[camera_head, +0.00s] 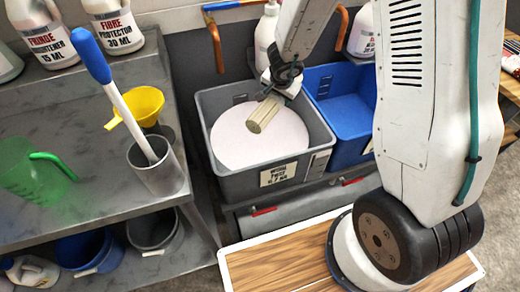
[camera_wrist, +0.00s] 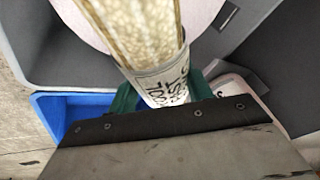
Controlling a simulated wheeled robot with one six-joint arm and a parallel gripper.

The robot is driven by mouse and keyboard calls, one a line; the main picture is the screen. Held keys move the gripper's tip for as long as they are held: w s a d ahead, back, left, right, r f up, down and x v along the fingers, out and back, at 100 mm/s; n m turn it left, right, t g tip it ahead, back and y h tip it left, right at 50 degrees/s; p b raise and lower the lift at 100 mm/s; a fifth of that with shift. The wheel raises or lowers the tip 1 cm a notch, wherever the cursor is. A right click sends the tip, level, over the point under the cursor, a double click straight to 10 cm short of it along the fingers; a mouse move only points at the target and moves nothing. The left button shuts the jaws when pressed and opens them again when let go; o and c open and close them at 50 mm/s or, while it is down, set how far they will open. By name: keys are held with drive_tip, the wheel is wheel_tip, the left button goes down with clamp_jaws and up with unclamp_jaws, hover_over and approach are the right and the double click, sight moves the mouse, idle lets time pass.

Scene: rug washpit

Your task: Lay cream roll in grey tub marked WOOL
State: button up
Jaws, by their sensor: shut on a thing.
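The cream roll (camera_head: 264,113) is a short ribbed cylinder, held tilted above the grey tub (camera_head: 238,184). My gripper (camera_head: 282,80) is shut on its upper end, near the tub's back. In the wrist view, the roll (camera_wrist: 148,35) runs up from between the green fingers (camera_wrist: 160,97), with a white printed band near the grip. The tub holds a round, pale pink surface (camera_head: 240,150). Its front bears a small label (camera_head: 278,174), too small to read surely. The roll appears clear of the tub's walls.
A blue tub (camera_head: 345,115) stands right of the grey one, partly behind my arm. On the left, a metal bench (camera_head: 60,115) carries a grey cup (camera_head: 155,172) with a blue-handled tool, a yellow funnel (camera_head: 142,102) and a green jug (camera_head: 35,180). Bottles stand behind.

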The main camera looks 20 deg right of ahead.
drive_tip(key=shift+s+a+f+m+h, duration=0.15)
drive_tip(key=shift+a+m, duration=0.1)
drive_tip(key=shift+m, duration=0.2)
drive_tip(key=shift+a+f+m+h, duration=0.15)
drive_tip(key=shift+a+m, duration=0.1)
drive_tip(key=shift+m, duration=0.2)
drive_tip(key=s+a+m, duration=0.1)
drive_tip(key=m, duration=0.1)
drive_tip(key=s+a+f+m+g+h, duration=0.1)
drive_tip(key=m, duration=0.1)
drive_tip(key=s+a+m+g+h, duration=0.1)
drive_tip(key=m, duration=0.1)
drive_tip(key=shift+s+a+f, duration=0.25)
drive_tip(key=shift+a+f, duration=0.05)
drive_tip(key=shift+f, duration=0.1)
drive_tip(key=shift+w+f, duration=0.15)
drive_tip(key=shift+f, duration=11.35)
drive_tip(key=shift+f, duration=0.1)
drive_tip(key=shift+f, duration=0.4)
drive_tip(key=shift+f, duration=0.1)
